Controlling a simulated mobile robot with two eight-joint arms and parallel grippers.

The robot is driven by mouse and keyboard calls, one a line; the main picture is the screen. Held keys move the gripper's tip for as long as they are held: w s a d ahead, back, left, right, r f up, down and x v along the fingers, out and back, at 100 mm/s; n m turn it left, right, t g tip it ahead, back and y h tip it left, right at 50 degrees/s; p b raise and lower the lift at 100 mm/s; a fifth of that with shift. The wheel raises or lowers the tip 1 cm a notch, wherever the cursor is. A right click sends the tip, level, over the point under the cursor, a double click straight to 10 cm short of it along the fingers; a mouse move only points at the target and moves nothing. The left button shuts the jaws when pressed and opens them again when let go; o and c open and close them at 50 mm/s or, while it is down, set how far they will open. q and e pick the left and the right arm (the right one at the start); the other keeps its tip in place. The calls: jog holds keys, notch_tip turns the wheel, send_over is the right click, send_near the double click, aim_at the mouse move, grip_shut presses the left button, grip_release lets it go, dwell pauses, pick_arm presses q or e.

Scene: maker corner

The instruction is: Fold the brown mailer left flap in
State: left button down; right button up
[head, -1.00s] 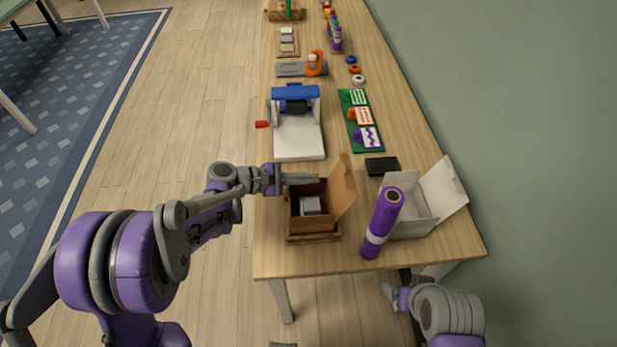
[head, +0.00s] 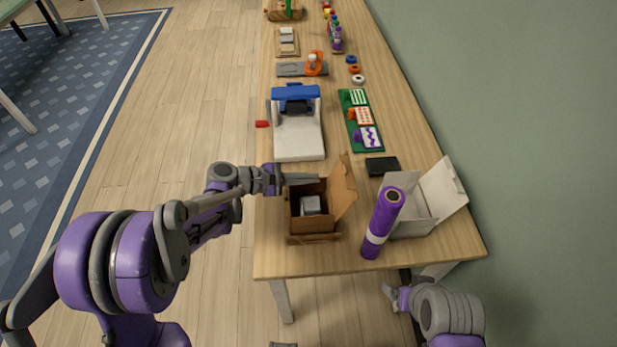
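The brown mailer (head: 314,226) is an open box on the table's near part, with a grey-white block (head: 310,205) inside. Its right flap (head: 343,190) stands up and leans out to the right. My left gripper (head: 300,179) reaches in from the left at the box's far left edge. Its fingers look close together, and I cannot tell whether they touch the cardboard. The left flap cannot be made out clearly. My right gripper (head: 391,293) hangs low beyond the table's near edge, away from the box; its fingers are too small to read.
A purple roll (head: 383,222) stands right of the mailer, before an open white box (head: 408,209). A black pad (head: 382,166) lies behind them. A white and blue machine (head: 298,135) stands beyond the mailer. The table's near left corner is clear.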

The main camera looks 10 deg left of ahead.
pick_arm(q)
jog(key=shift+f, duration=0.1)
jog(key=m+t+b, duration=0.1)
jog(key=s+f+m+b, duration=0.1)
jog(key=m+b, duration=0.1)
jog(key=shift+s+d+f+t, duration=0.1)
jog(key=shift+s+t, duration=0.05)
jog(key=shift+t, duration=0.25)
jog(key=shift+s+f+m+t+h+b, duration=0.2)
jog(key=shift+m+t+b, duration=0.1)
jog(key=shift+m+b, duration=0.25)
jog(key=shift+s+f+m+t+h+b, duration=0.1)
jog(key=shift+f+m+t+h+b, duration=0.15)
jog(key=shift+m+b, duration=0.3)
jog(key=c, duration=1.1)
grip_release()
jog(key=shift+r, duration=0.1)
